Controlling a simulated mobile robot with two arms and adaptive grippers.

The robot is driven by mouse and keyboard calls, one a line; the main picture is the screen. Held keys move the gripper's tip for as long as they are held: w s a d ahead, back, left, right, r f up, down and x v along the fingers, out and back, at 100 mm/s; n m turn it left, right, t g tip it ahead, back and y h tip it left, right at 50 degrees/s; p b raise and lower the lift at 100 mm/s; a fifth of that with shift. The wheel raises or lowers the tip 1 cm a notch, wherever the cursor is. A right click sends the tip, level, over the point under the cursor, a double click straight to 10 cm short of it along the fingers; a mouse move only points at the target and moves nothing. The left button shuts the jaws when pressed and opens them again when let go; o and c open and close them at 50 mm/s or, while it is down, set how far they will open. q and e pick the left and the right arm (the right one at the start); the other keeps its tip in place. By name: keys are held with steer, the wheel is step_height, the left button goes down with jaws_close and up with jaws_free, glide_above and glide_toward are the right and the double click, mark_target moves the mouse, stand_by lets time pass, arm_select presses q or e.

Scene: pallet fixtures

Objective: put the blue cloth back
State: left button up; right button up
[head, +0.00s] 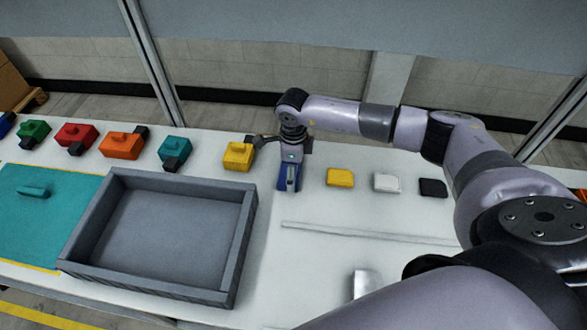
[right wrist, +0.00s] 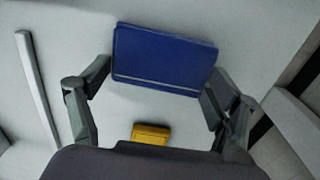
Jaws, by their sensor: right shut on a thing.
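The blue cloth (head: 288,183) is a flat folded pad at the left end of a row of cloths on the white table. My right gripper (head: 289,168) points down over it and is shut on it. In the right wrist view the blue cloth (right wrist: 163,58) lies between the two fingers of the right gripper (right wrist: 158,80), one at each side. Whether the cloth rests on the table or hangs just above it, I cannot tell. My left gripper is in neither view.
Right of it lie a yellow cloth (head: 340,177), a white cloth (head: 387,182) and a black cloth (head: 433,188). A thin rail (head: 360,232) runs in front. A grey tray (head: 246,240) and a yellow block (head: 238,157) stand to the left, with several coloured blocks beyond.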

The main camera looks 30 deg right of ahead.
steer(key=o, duration=1)
steer(key=shift+o, duration=0.2)
steer(key=shift+r, duration=0.1)
step_height(320, 180, up, 12)
steer(key=b, duration=0.2)
steer(key=shift+r, duration=0.1)
